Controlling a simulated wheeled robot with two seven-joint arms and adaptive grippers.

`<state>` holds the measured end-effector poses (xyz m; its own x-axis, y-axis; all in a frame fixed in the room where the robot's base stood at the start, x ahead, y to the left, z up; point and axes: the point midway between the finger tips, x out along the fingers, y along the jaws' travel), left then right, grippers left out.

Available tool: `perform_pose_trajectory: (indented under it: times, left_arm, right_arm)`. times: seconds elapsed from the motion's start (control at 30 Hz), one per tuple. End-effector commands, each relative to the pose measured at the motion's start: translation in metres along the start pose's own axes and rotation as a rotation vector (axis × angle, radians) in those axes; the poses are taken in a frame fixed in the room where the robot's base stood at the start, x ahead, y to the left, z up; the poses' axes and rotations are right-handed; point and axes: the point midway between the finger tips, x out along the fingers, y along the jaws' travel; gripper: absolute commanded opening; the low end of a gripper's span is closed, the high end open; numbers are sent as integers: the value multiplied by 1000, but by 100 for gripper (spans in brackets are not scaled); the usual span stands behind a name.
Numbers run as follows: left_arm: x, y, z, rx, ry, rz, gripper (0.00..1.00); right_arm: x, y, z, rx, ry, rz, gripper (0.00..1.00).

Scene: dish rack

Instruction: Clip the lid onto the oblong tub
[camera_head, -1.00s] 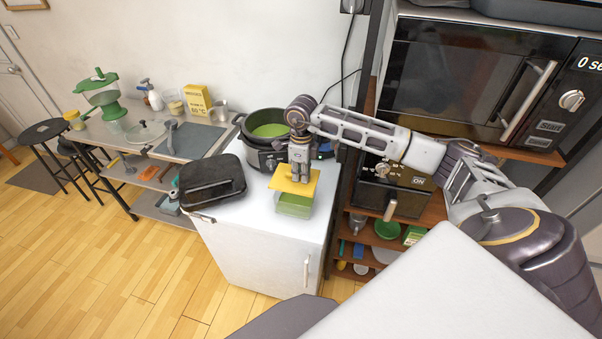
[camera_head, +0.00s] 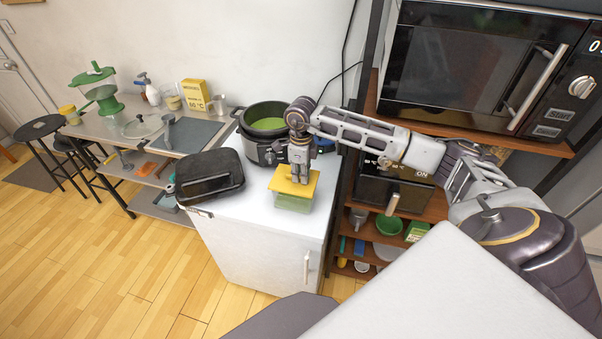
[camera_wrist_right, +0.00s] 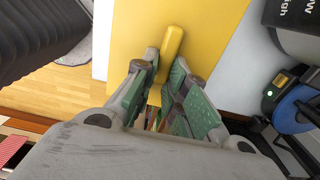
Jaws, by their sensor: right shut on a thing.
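The yellow lid (camera_head: 281,183) lies over the pale green oblong tub (camera_head: 292,204) on the white cabinet top. The lid lines up with the tub and looks down at its rim; I cannot tell whether it is clipped. My right gripper (camera_head: 299,180) points down from above, shut on the lid's raised handle. In the right wrist view the handle (camera_wrist_right: 172,42) sits between the green-padded fingers (camera_wrist_right: 164,78), with the flat lid (camera_wrist_right: 205,22) beyond them. The tub is hidden there. My left gripper is not in view.
A black contact grill (camera_head: 210,174) stands left of the tub. A cooker with green contents (camera_head: 268,124) stands behind it. The microwave (camera_head: 480,75) and shelf unit rise to the right.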

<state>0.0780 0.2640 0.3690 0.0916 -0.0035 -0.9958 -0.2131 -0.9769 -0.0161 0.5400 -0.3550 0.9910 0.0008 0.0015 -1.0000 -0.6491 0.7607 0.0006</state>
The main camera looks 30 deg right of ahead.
Motion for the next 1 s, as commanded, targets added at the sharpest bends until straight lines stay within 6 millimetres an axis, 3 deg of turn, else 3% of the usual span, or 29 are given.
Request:
perform_pose_trajectory:
  times: [0.2, 1.0]
  left_arm:
    - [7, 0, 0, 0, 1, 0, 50]
    - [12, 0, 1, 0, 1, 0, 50]
  right_arm:
    - [9, 0, 0, 0, 1, 0, 0]
    - [13, 0, 0, 0, 0, -1, 0]
